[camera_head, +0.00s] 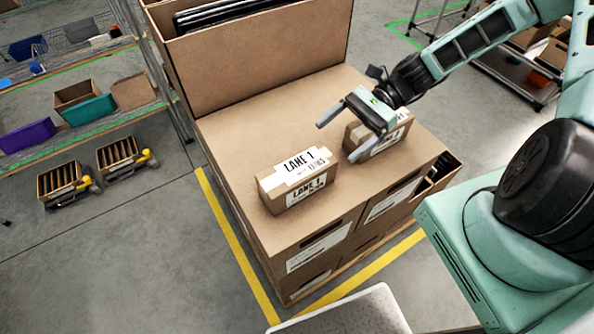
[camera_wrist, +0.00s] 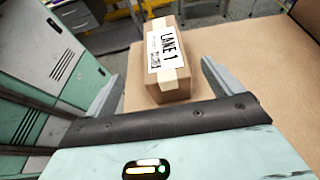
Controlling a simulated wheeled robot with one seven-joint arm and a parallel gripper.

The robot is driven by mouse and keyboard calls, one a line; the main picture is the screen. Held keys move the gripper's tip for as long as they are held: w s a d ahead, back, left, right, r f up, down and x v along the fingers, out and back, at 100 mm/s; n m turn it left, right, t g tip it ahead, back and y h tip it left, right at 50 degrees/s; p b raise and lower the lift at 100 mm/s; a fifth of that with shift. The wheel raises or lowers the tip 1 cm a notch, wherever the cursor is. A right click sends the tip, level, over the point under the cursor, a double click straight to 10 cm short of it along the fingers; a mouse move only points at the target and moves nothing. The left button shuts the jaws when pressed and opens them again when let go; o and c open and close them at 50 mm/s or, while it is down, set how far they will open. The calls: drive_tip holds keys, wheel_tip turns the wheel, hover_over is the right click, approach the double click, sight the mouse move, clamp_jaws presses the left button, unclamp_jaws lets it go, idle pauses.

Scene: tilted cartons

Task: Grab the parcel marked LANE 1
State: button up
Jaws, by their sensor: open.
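The parcel marked LANE 1 (camera_head: 298,180) is a small brown box with white labels on its top and front. It lies near the front left part of the big carton's top. It also shows in the wrist view (camera_wrist: 168,62), ahead of and between my finger tips, with its long side running away from me. My gripper (camera_head: 347,118) is open and empty, above and to the right of this parcel in the head view. A second parcel (camera_head: 382,142) stands close to my gripper, partly hidden by it; its white label is too small to read.
Shelves with bins (camera_head: 88,105) stand at the left.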

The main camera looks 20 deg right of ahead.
sight(302, 165)
drive_tip(key=p+x, duration=0.1)
drive_tip(key=x, duration=0.3)
drive_tip(key=shift+a+f, duration=0.1)
drive_tip(key=shift+a, duration=0.15)
drive_tip(key=p+x, duration=0.2)
drive_tip(key=x, duration=0.2)
drive_tip(key=shift+w+a+p, duration=0.1)
drive_tip(key=shift+a+p, duration=0.2)
drive_tip(key=shift+a, duration=0.05)
drive_tip(key=shift+a+f, duration=0.2)
drive_tip(key=shift+a, duration=0.15)
drive_tip(key=c, duration=1.3)
